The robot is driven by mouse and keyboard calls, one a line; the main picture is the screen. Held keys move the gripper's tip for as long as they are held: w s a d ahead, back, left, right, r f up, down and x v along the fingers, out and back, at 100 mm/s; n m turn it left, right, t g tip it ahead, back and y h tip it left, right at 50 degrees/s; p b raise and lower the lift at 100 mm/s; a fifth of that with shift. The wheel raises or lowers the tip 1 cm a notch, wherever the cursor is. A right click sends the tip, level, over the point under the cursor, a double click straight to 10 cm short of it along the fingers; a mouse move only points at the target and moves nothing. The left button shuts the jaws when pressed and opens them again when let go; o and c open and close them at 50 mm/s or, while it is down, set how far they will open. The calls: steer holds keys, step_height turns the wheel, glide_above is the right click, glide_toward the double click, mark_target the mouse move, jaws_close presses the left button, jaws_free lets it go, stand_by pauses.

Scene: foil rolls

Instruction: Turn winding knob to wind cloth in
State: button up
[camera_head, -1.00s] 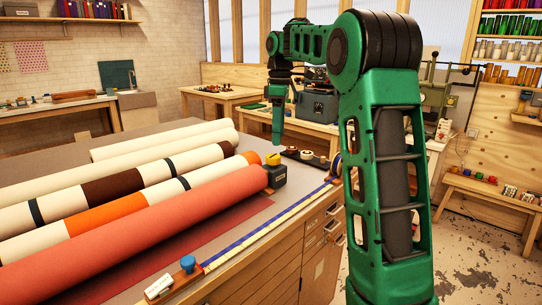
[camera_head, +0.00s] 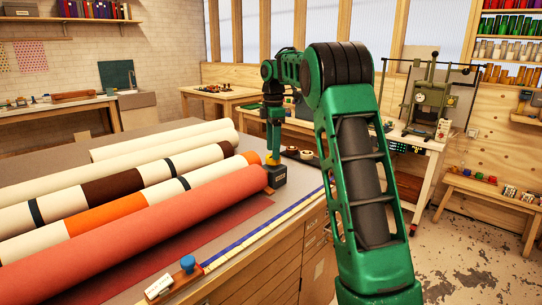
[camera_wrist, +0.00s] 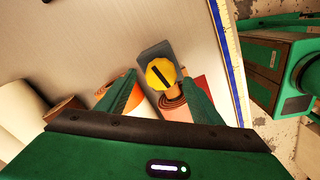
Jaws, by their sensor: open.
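The winding knob is a yellow faceted knob with a dark bar across its top (camera_wrist: 161,73). A flat strip of red cloth (camera_head: 236,213) lies on the table beside that roll. My gripper (camera_wrist: 159,79) is open and points down at the knob, which shows between the fingertips in the wrist view. In the head view my gripper (camera_head: 272,152) is right above the knob and partly hides it. I cannot tell whether the fingers touch it.
Cream, striped and orange rolls (camera_head: 120,190) lie to the left on the table. A blue and cream measuring strip (camera_head: 260,234) runs along the table's right edge. A wooden block with a blue knob (camera_head: 188,268) stands near the front. Dark round-topped items (camera_head: 303,155) lie behind the block.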

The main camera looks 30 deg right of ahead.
steer(key=shift+f, duration=1.35)
steer(key=shift+c, duration=0.3)
steer(key=c, duration=1)
steer(key=shift+r, duration=0.1)
